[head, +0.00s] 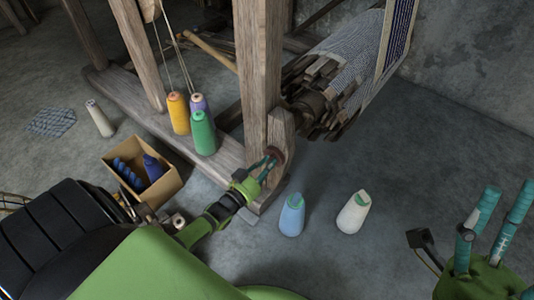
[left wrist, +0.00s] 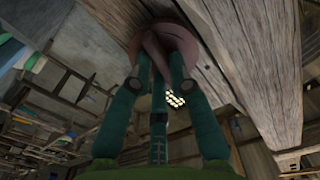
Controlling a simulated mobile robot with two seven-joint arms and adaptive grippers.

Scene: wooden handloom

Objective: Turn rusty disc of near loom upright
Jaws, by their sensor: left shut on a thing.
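The rusty disc (head: 274,153) is a small reddish-brown round piece on the lower post of the wooden loom (head: 262,75), in the middle of the head view. My left gripper (head: 268,164) reaches it from the lower left, its teal fingers shut on it. In the left wrist view the disc (left wrist: 182,50) shows as a dull red-brown round plate against the wood, with a raised middle part between the fingertips (left wrist: 160,50). The fingers hide part of it, and its exact angle is hard to tell. My right gripper (head: 492,212) is open and empty at the lower right.
Yellow, purple and green thread cones (head: 203,133) stand on the loom's base beam. A cardboard box (head: 168,189) with blue yarn lies left of my left gripper.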

